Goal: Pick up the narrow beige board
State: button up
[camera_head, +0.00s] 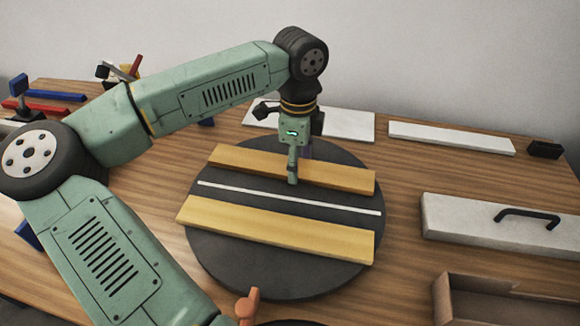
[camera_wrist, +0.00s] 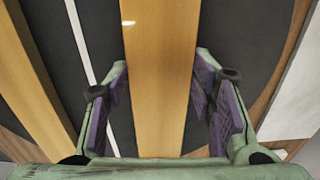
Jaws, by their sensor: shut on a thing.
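The narrow beige board (camera_head: 342,179) lies on the dark round turntable (camera_head: 225,268), behind a thin white strip (camera_head: 330,204) and a wider beige board (camera_head: 275,229). My gripper (camera_head: 293,177) is down at the middle of the narrow board, shut on it, one finger on each long side. In the wrist view the narrow board (camera_wrist: 160,50) runs between the two purple-padded fingers. The white strip and the wider board (camera_wrist: 35,80) show to its left there. The far finger is mostly hidden in the head view.
A white panel (camera_head: 345,124) and a long white slab (camera_head: 450,138) lie behind the turntable. Red and blue tools (camera_head: 50,96) lie far left.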

jog(key=shift+c, duration=0.7)
jog(key=shift+r, duration=0.35)
notch_tip(320, 180, up, 9)
jog(key=b, duration=0.2)
jog(key=shift+r, duration=0.15)
